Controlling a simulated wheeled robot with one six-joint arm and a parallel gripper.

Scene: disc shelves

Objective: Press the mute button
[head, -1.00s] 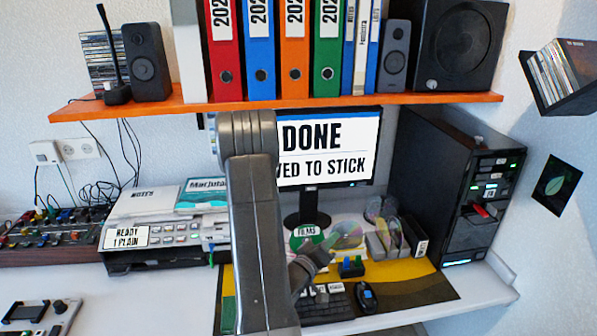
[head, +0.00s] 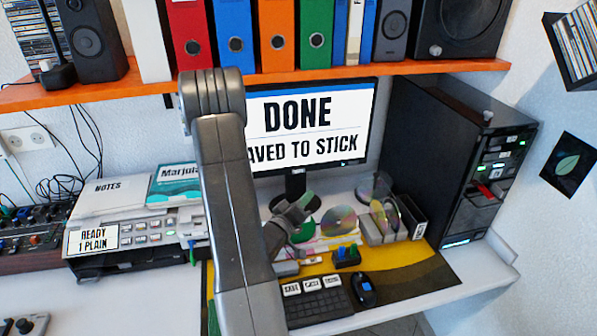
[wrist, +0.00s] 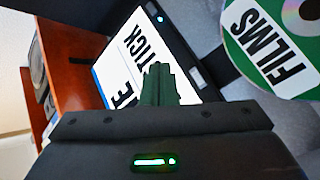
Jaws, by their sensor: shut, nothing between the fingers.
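No button that I can read as mute shows. The black keyboard (head: 318,306) lies on the desk mat, with a few white labelled keys along its top row; their words are too small to read. A monitor (head: 311,125) reads "DONE" and "SAVED TO STICK"; it also shows, turned sideways, in the wrist view (wrist: 112,62). My gripper (head: 290,210) is in front of the monitor's foot, above the far part of the mat, apart from the keyboard. In the wrist view my gripper (wrist: 158,72) has its dark fingers together and empty, overlapping the screen in view.
A printer (head: 140,232) stands at left with its own buttons, beside a mixer (head: 30,232). A "FILMS" disc (wrist: 268,48) is close in the wrist view. A mouse (head: 364,290), disc holders (head: 385,225) and a computer tower (head: 440,150) stand right. An orange shelf (head: 420,67) runs above.

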